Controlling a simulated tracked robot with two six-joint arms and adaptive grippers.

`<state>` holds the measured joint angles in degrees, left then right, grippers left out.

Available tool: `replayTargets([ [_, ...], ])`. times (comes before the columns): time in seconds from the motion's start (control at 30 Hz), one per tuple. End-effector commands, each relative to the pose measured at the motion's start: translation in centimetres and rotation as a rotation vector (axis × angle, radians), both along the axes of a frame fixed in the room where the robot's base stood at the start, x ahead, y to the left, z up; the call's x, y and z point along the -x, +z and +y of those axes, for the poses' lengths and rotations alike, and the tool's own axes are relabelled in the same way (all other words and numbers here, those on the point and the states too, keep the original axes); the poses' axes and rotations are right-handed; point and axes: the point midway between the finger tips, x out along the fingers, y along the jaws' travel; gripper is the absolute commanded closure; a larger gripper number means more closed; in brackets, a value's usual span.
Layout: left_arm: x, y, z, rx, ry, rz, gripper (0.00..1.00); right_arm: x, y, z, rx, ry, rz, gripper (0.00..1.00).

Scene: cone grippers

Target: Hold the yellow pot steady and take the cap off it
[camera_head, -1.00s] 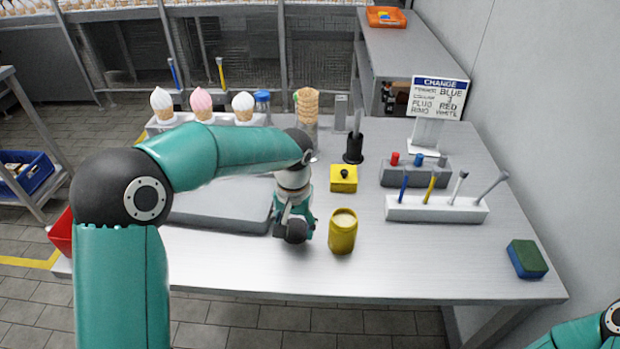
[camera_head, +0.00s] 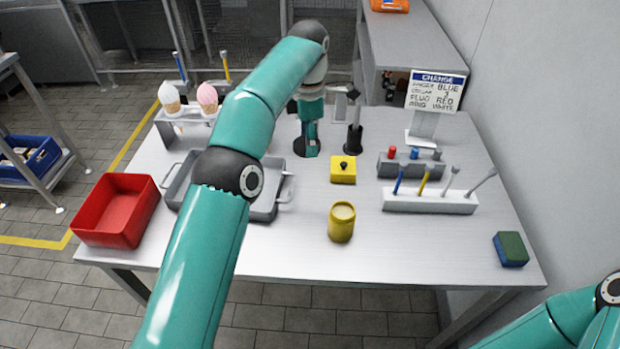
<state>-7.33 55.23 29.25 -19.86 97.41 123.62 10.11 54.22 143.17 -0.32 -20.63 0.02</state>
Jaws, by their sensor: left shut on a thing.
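The yellow pot (camera_head: 341,224) stands upright on the table near the front, with a pale round top showing and nothing touching it. My left gripper (camera_head: 307,149) points down at the back of the table, left of the black stand and well behind the pot. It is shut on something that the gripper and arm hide. Only part of my right arm shows at the lower right; its gripper is out of view.
A red bin (camera_head: 104,222) stands at the table's left edge, beside a grey tray (camera_head: 264,207) partly behind my left arm. A white rack (camera_head: 430,204) with several tools, a sign (camera_head: 436,92) and a green-blue sponge (camera_head: 511,249) are at right. The front middle is clear.

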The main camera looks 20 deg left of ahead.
Motion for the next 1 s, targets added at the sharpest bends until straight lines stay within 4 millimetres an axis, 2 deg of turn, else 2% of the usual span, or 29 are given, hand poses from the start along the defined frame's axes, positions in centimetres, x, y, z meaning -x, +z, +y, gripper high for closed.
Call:
replayTargets([
  [0.03,0.1,-1.5,0.1,0.000,0.003,0.004,0.79,0.0,-1.1,0.0,0.000,0.000,0.000,0.18],
  [0.1,0.1,-3.1,0.1,0.000,0.003,0.004,0.79,0.0,-2.1,0.0,0.000,0.000,0.001,0.18],
  [0.2,0.2,-5.7,0.1,0.000,0.002,0.006,0.79,0.0,-3.0,0.0,0.000,0.000,0.001,0.18],
  [0.5,0.1,-12.7,0.1,0.000,0.000,0.004,0.79,0.0,-3.5,0.0,0.000,0.000,0.000,0.18],
  [0.6,0.1,-14.0,0.1,0.001,0.000,0.002,0.79,0.0,-3.5,0.0,0.000,0.000,0.000,0.18],
  [0.83,0.1,-15.7,0.1,0.000,0.001,0.002,0.79,0.0,-3.5,0.0,0.000,0.000,0.000,0.18],
  [1.0,0.1,-18.1,0.1,-0.001,0.000,0.003,0.79,0.0,-3.3,0.0,0.000,0.000,0.000,0.18],
])
